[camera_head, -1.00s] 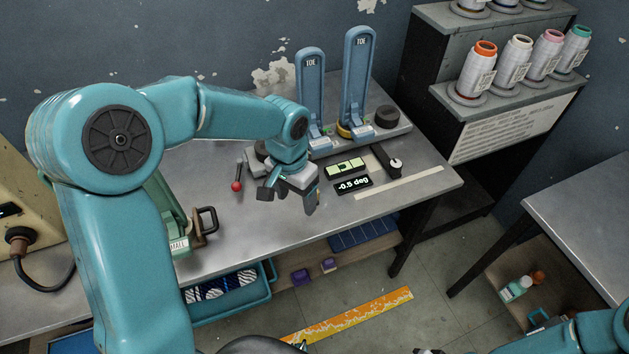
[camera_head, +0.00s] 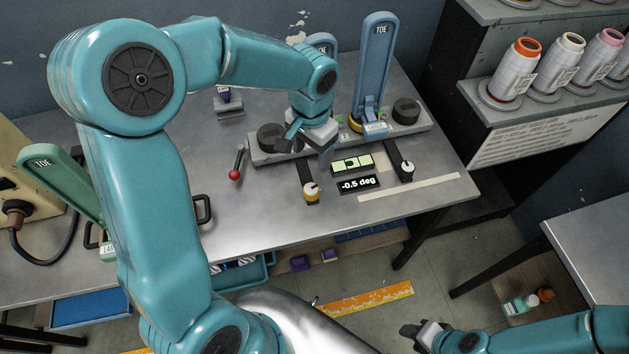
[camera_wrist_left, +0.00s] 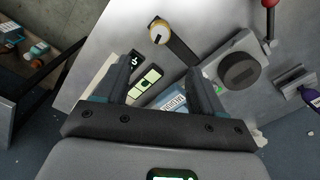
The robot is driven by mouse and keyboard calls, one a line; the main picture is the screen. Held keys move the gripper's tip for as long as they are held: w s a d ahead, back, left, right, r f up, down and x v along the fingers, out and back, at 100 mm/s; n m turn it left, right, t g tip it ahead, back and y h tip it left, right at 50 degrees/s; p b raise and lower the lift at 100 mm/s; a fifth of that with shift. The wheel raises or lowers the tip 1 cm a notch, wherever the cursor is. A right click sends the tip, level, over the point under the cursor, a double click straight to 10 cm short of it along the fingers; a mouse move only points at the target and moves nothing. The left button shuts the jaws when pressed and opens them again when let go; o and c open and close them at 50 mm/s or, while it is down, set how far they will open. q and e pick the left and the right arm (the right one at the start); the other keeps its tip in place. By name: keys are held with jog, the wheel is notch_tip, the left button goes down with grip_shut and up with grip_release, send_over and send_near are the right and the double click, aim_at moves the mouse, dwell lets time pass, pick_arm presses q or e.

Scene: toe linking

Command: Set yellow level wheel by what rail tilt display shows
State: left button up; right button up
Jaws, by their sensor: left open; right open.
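The yellow level wheel (camera_head: 311,192), with a white top and dark pointer mark, sits at the front end of a dark strip on the bench. It also shows in the left wrist view (camera_wrist_left: 160,32). The rail tilt display (camera_head: 358,184) reads "-0.5 deg". A green level panel (camera_head: 352,163) with dark marks lies just behind it. A second wheel (camera_head: 407,168), black with a white top, is to the right. My left gripper (camera_head: 309,146) is open and empty above the rail's front edge, behind the yellow wheel. My right gripper (camera_head: 424,334) is low at the front, away from the bench.
The grey rail (camera_head: 270,156) carries dark round knobs and upright blue "TOE" arms (camera_head: 374,65). A red-tipped lever (camera_head: 235,174) stands left of the rail. Thread cones (camera_head: 517,72) fill the rack at right. The bench front around the yellow wheel is clear.

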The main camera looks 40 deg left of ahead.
aim_at(311, 189)
pick_arm(q)
jog(key=f, duration=1.2)
jog(key=shift+s+f, duration=0.2)
jog(key=shift+s, duration=0.2)
jog(key=shift+f, duration=0.35)
jog(key=shift+w+f, duration=0.2)
jog(key=shift+f, duration=0.15)
jog(key=shift+s+r, duration=0.1)
pick_arm(e)
jog(key=shift+s+r, duration=0.3)
jog(key=shift+s, duration=0.1)
pick_arm(q)
jog(key=c, duration=1.1)
jog(key=shift+o, duration=0.2)
